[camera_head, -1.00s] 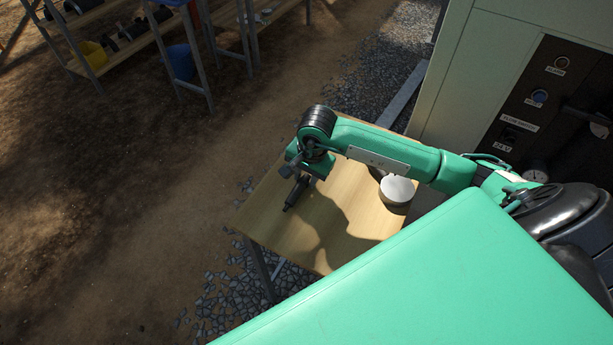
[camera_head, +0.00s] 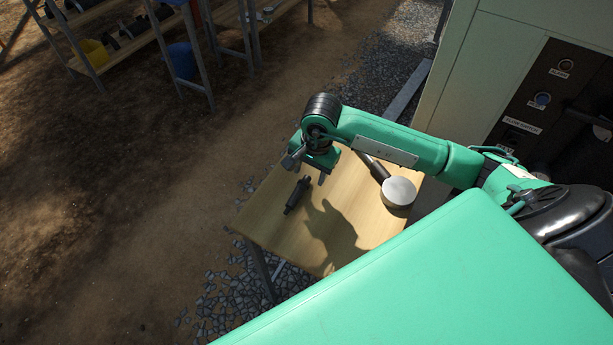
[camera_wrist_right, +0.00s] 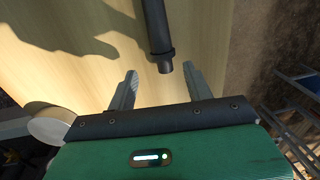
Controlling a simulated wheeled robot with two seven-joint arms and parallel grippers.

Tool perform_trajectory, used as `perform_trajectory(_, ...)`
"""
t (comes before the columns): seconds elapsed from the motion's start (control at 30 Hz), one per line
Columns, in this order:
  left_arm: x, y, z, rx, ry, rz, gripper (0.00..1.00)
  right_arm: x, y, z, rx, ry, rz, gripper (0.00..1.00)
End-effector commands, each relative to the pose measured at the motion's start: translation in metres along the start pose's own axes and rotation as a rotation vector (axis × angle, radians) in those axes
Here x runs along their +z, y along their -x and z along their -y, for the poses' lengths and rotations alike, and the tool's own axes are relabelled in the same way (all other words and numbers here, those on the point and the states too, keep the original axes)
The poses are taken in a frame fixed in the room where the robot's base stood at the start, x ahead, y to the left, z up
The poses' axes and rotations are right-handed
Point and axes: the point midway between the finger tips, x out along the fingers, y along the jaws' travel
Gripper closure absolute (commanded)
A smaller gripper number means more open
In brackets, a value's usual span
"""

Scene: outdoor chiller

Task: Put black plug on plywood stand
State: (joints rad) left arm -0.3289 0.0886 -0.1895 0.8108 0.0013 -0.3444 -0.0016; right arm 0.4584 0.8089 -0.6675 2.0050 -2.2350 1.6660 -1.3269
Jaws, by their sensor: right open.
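The black plug (camera_head: 297,195) lies on the plywood stand (camera_head: 285,240), toward its left side in the head view. In the right wrist view the black plug (camera_wrist_right: 156,35) lies on the bare wood, its near end just ahead of the fingers. My right gripper (camera_head: 310,178) is open and empty above the stand, beside the plug. Its two fingers (camera_wrist_right: 160,88) stand apart in the wrist view with nothing gripped between them. My left gripper is not in view.
A round pale-topped object with a dark handle (camera_head: 398,192) lies on the stand's right side. A grey-green cabinet with a switch panel (camera_head: 545,110) stands to the right. Shelving with buckets (camera_head: 180,60) stands at the far left. The stand's near middle is bare.

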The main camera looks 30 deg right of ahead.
Motion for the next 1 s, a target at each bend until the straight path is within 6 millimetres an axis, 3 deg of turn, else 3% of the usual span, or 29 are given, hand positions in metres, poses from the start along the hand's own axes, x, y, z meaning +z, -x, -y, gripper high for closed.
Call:
perform_trajectory(0.2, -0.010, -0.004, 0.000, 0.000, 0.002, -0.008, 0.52, -0.001, 0.051, 0.002, -0.009, 0.001, -0.006, 0.48)
perform_trajectory(0.4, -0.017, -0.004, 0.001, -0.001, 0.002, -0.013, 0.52, -0.001, 0.077, 0.002, -0.010, 0.001, -0.005, 0.48)
perform_trajectory(1.0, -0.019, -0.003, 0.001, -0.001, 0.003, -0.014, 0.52, 0.000, 0.084, 0.002, -0.011, 0.000, -0.004, 0.48)
